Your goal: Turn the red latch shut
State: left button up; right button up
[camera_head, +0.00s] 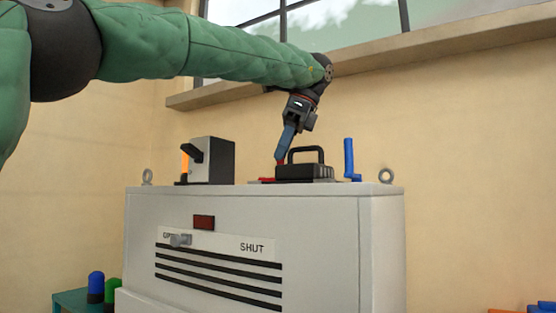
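A small red piece (267,180), which looks like the red latch, lies low on top of the grey cabinet (335,235). It is just left of a black block with a carrying handle (305,170). My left gripper (280,158) reaches down from above, its blue fingers ending close over the red piece, beside the black block. A bit of red shows at the fingertips. I cannot tell whether they touch the latch or whether the fingers are parted. My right gripper is out of view.
A grey and black box with a lever (208,161) and an orange piece stand left on the cabinet top. A blue upright handle (349,160) and a lifting ring (386,176) stand right. The cabinet front has a knob (180,240) and a SHUT label (252,247).

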pick_arm(q)
jog(key=v, duration=0.3)
jog(key=shift+d+r+p, duration=0.2)
jog(key=shift+r+p, duration=0.05)
jog(key=shift+p, duration=0.15)
jog(key=shift+d+r, duration=0.2)
jog(key=shift+r, duration=0.3)
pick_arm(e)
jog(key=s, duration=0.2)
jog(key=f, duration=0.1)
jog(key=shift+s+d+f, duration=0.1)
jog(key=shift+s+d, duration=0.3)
pick_arm(q)
jog(key=shift+f, duration=0.1)
